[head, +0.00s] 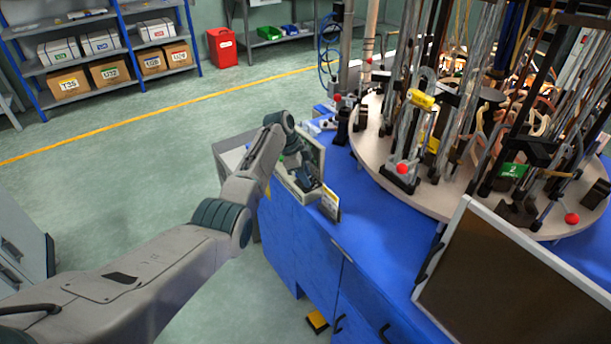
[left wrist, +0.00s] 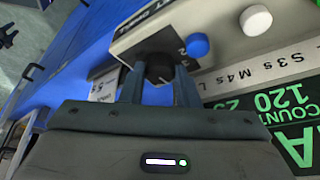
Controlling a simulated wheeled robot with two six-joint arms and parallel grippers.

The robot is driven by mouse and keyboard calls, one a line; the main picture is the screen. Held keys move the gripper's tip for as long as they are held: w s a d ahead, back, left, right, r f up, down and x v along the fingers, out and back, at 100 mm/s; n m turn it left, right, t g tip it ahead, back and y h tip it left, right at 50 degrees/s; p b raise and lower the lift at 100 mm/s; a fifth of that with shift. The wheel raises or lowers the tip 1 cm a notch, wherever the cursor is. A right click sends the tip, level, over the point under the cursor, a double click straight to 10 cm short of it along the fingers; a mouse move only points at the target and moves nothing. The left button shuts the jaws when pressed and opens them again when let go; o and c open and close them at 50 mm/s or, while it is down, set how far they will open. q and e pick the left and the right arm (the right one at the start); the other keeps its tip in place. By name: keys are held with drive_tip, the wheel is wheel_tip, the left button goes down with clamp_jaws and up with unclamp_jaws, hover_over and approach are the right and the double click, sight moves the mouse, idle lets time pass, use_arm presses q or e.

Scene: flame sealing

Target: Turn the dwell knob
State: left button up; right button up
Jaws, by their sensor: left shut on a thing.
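The dwell knob (left wrist: 160,67) is a small black knob on a beige control panel (left wrist: 220,20) in the left wrist view. My left gripper (left wrist: 159,80) has its two dark fingers on either side of the knob and is shut on it. The fingers hide part of the knob. In the head view my left gripper (head: 302,176) is at the small control box on the blue cabinet (head: 300,230), and the knob cannot be made out there. My right gripper is in neither view.
A blue button (left wrist: 197,45) and a white button (left wrist: 256,20) sit beside the knob. A display with green digits (left wrist: 275,103) is close to the right finger. A round table with glass tubes (head: 440,190) and a dark panel (head: 530,290) stand to the right.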

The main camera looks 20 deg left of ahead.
use_arm(q)
drive_tip(key=o, duration=1)
drive_tip(key=shift+c, duration=0.2)
drive_tip(key=w+b+v, duration=0.1)
drive_tip(key=b+v, duration=0.1)
drive_tip(key=v, duration=0.8)
drive_tip(key=shift+s+r, duration=0.4)
drive_tip(key=shift+s, duration=0.05)
drive_tip(key=shift+a, duration=0.15)
